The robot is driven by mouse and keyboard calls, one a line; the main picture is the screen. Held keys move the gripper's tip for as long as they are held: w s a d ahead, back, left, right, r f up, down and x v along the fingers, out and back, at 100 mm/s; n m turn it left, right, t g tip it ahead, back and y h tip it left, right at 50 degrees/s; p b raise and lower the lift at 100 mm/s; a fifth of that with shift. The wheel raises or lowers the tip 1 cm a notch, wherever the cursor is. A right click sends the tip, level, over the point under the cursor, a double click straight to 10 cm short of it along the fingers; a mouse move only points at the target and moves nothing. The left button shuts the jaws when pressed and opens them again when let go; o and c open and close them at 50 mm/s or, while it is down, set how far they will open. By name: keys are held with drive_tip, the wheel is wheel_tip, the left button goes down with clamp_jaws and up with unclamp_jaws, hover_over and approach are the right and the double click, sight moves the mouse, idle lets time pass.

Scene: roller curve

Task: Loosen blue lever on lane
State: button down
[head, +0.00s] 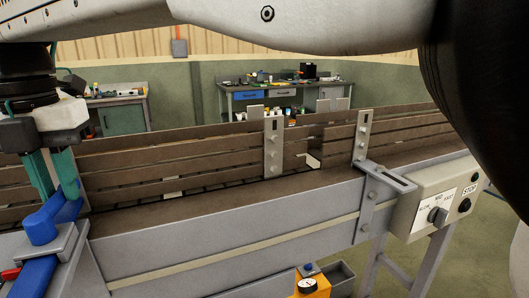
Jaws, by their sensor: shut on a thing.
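The blue lever (59,206) is at the lower left, on a grey clamp bracket (64,240) at the near side of the conveyor lane (240,215). It slants up to the right from a rounded blue hub. My gripper (57,192) points down over the lever with its two teal fingers on either side of it. The fingers are shut on the lever's raised arm. Their exact contact is partly hidden. More blue and a red piece (10,273) show below the bracket at the picture's edge.
Brown slatted side rails (180,160) run along the lane, with upright metal brackets (273,147). A control box (433,206) with a knob and stop button is at right. An orange box with a gauge (309,287) is below. Workbenches stand behind.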

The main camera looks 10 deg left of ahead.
sight(59, 190)
drive_tip(key=c, duration=1.3)
unclamp_jaws()
wheel_tip(59, 190, up, 8)
drive_tip(key=shift+f, duration=0.1)
